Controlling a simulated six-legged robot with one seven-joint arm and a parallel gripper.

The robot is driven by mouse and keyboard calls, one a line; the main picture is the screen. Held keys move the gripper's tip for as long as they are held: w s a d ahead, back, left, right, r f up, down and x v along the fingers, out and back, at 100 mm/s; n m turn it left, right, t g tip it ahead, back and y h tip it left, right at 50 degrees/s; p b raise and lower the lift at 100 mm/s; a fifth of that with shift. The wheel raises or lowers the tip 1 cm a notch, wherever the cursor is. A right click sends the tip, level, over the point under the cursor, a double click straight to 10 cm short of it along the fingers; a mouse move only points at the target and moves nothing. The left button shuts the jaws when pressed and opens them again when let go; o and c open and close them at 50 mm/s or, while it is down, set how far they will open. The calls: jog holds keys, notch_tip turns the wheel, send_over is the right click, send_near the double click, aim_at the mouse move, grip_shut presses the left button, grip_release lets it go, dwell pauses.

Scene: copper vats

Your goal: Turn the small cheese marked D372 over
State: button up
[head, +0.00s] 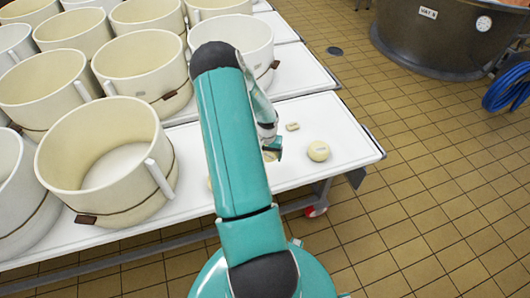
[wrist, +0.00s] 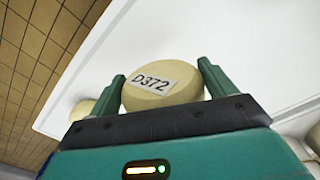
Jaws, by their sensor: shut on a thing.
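The small cheese marked D372 (wrist: 155,101) is a pale round with a white label, seen between the two green fingers of my gripper (wrist: 163,82) in the wrist view. The gripper is shut on it, one finger at each side. The label faces the wrist camera and reads upright with a slight tilt. In the head view my gripper (head: 273,150) is low over the white table (head: 345,128), and only a sliver of the cheese (head: 268,156) shows beside my arm. I cannot tell whether the cheese touches the table.
Another small cheese (head: 318,151) with a label lies right of my gripper. A further cheese (head: 210,183) is mostly hidden by my arm. Large cream tubs (head: 105,165) crowd the left. The table's right end is mostly clear.

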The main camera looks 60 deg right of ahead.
aim_at(267, 161)
jog(key=shift+f, duration=2.4)
jog(key=shift+f, duration=0.7)
jog(key=o, duration=1.1)
jog(key=shift+o, duration=0.2)
notch_tip(267, 161, up, 14)
jog(key=shift+f, duration=0.1)
